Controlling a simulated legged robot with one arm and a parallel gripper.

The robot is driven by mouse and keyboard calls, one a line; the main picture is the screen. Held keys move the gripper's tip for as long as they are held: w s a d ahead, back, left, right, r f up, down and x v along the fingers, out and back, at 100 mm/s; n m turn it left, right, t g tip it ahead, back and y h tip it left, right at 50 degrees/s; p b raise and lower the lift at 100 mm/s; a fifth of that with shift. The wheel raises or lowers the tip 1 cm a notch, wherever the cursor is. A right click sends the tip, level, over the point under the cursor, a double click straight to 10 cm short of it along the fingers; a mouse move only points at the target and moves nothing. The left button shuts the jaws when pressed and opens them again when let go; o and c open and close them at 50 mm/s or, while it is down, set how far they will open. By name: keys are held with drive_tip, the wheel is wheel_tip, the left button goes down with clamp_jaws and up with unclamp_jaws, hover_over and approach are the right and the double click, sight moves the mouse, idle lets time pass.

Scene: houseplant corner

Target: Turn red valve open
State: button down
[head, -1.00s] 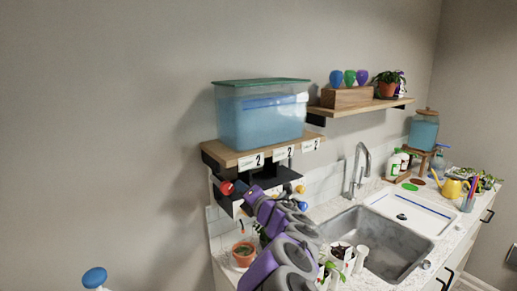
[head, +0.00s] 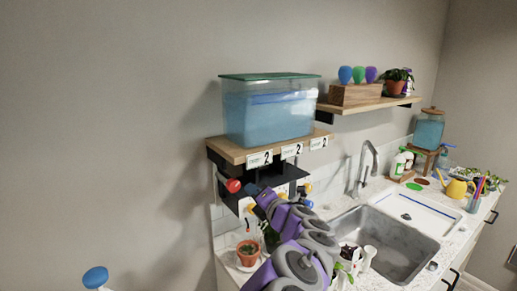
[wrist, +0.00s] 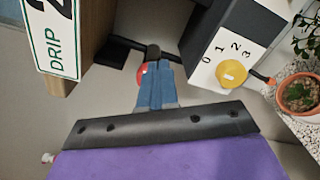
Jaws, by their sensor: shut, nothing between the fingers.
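The red valve knob (head: 233,186) sits under the left front of the wooden shelf, below the blue water tank (head: 268,112). In the wrist view the red valve (wrist: 141,70) shows only as a small red patch, mostly hidden behind my fingers. My gripper (head: 259,192) is shut and empty, with its blue fingertips just right of the red knob in the head view. In the wrist view my gripper (wrist: 155,65) points at the red patch and a dark pipe; I cannot tell whether it touches.
A yellow dial (wrist: 231,73) marked 0 to 3 is on a box right of my fingers. A DRIP label (wrist: 50,40) hangs on the shelf edge (head: 222,148) close by at left. A potted plant (head: 247,252) stands on the counter below. Open wall lies left.

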drive_tip(key=shift+s+d+r+m+p, duration=0.3)
drive_tip(key=shift+s+m+p, duration=0.5)
drive_tip(key=shift+p, duration=0.9)
drive_tip(key=shift+s+d+r+m+p, duration=0.2)
drive_tip(key=shift+s+d+m+p, duration=0.15)
drive_tip(key=shift+m+p, duration=1.1)
drive_tip(key=shift+s+d+r+m+p, duration=0.3)
drive_tip(key=shift+s+m+p, duration=0.4)
drive_tip(key=shift+p, duration=1.2)
drive_tip(key=shift+w, duration=0.2)
